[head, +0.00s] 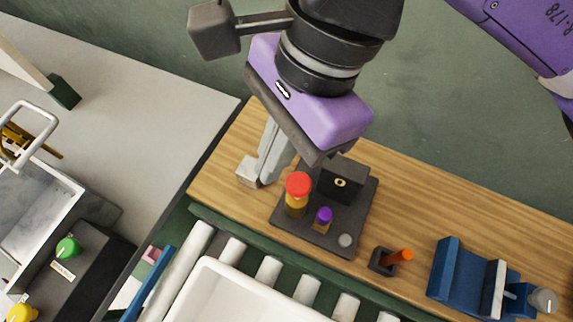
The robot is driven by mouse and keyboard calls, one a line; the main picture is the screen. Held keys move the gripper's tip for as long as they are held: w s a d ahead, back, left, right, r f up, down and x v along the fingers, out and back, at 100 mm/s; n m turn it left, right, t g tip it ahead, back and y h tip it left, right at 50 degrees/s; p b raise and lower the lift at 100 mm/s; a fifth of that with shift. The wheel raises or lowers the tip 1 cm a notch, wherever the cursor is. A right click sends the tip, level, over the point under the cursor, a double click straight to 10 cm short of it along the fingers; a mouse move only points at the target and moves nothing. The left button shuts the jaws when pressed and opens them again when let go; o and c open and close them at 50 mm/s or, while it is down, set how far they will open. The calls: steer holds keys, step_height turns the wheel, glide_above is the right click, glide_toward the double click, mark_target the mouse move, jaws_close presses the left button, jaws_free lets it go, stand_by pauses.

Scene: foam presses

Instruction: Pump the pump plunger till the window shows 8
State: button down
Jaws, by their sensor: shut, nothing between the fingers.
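A dark base plate (337,240) lies on the wooden bench top. It bears a yellow post with a red cap (298,184), a shorter post with a purple cap (324,214), a light grey disc (345,240) and a black box (341,180) with a small pale round mark. I cannot tell for sure which post is the pump plunger, and no number can be read on the box. My gripper (252,173) is shut and empty. In the picture its fingertips are left of the red-capped post, apart from it, and its body partly overlaps the box's top edge.
Right of the plate stand a dark socket with an orange stick (398,256) and a blue vise (458,270). White rollers and a white tray (213,281) lie in front. At left are a green knob (68,248) and a metal bin. Bare wood lies behind the orange stick.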

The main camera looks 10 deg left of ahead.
mark_target(301, 181)
steer(key=w+d+f+n+t+h, duration=0.1)
steer(key=w+d+h, duration=0.1)
steer(key=w+d, duration=0.2)
steer(key=shift+d+f+h, duration=0.25)
steer(key=shift+f+h, duration=0.05)
steer(key=shift+f, duration=0.1)
steer(key=shift+f, duration=0.1)
steer(key=shift+s+a+f+b, duration=0.15)
steer(key=shift+f+b, duration=0.35)
steer(key=shift+f, duration=1.2)
steer(key=shift+s+a+f+b, duration=0.1)
steer(key=shift+f+b, duration=0.4)
steer(key=shift+f, duration=1.2)
